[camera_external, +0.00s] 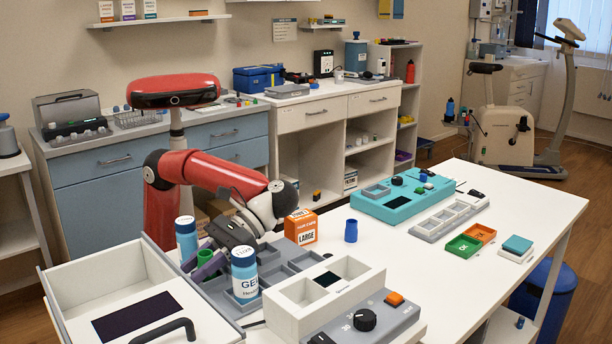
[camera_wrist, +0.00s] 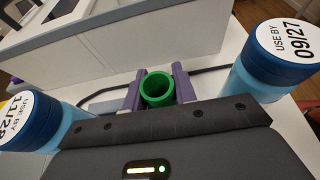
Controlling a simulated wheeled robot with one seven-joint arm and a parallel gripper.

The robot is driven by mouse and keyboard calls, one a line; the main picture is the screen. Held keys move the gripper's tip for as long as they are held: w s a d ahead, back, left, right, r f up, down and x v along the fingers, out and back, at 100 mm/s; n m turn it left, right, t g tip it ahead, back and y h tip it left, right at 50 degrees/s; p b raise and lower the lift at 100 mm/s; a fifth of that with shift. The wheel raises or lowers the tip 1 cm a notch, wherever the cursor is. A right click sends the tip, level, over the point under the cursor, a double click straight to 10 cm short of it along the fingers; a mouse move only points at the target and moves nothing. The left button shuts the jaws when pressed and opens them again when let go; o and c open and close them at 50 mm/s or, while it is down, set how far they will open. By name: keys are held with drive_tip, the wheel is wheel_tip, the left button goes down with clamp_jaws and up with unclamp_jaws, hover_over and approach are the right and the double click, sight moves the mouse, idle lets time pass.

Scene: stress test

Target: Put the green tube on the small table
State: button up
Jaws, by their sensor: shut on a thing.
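The green tube (camera_wrist: 157,88) stands between the two purple fingers of my gripper (camera_wrist: 158,92) in the wrist view, its open top facing the camera. In the external view my gripper (camera_external: 206,262) is low over the near left end of the large white table, shut on the green tube (camera_external: 206,244). The tube's lower part is hidden, so I cannot tell whether it touches anything below. A small white table (camera_external: 12,165) shows partly at the left edge of the external view, well away from my gripper.
Blue-capped bottles flank my gripper closely, one in front (camera_external: 245,278) and one behind (camera_external: 186,238). A grey compartment tray (camera_external: 212,292) lies beside it. A white open bin (camera_external: 125,280) is at left. An orange box (camera_external: 301,227) and blue cup (camera_external: 351,230) stand to the right.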

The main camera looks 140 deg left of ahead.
drive_tip(key=shift+f+b, duration=0.35)
drive_tip(key=shift+b, duration=0.05)
drive_tip(key=o, duration=1.1)
